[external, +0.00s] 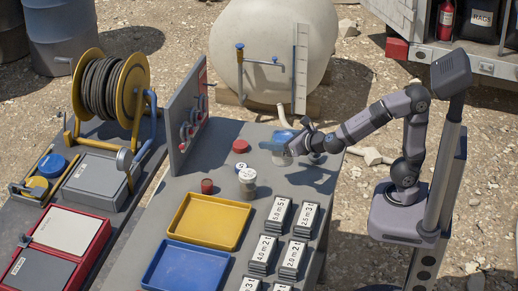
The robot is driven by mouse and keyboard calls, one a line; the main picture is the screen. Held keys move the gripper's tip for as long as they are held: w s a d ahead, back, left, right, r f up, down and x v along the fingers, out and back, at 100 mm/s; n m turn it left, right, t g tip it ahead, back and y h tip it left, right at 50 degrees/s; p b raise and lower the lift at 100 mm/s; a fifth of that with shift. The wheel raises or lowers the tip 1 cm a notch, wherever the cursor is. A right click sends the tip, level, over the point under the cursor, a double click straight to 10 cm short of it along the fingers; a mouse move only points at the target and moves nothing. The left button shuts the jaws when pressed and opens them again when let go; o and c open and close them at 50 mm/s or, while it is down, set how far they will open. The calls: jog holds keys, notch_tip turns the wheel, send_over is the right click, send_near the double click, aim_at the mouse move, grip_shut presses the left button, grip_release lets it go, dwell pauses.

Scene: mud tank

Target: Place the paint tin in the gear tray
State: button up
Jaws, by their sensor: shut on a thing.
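A pale, light-lidded tin (247,181) stands upright on the bench to the left of my gripper. A yellow tray (209,247) and a blue tray (146,285) lie in the front left part of the bench. Both look empty, and no label shows which is the gear tray.
A grey panel with valves (185,120) rises along the bench's left edge. The bench middle has free room.

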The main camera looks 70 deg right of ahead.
jog(key=w+a+n+y+p, duration=0.1)
jog(key=w+a+p, duration=0.1)
jog(key=w+a, duration=0.55)
jog(key=w+a+n+y+p, duration=0.1)
jog(key=w+a+p, duration=0.25)
jog(key=a, duration=0.75)
jog(key=w+a+n+y+p, duration=0.1)
jog(key=w+a, duration=0.5)
jog(key=a, duration=0.3)
jog(key=shift+t, duration=0.4)
jog(key=shift+f+p, duration=0.3)
jog(key=shift+f, duration=4.35)
jog(key=shift+f, duration=0.2)
jog(key=o, duration=1.5)
jog(key=shift+s+d, duration=0.1)
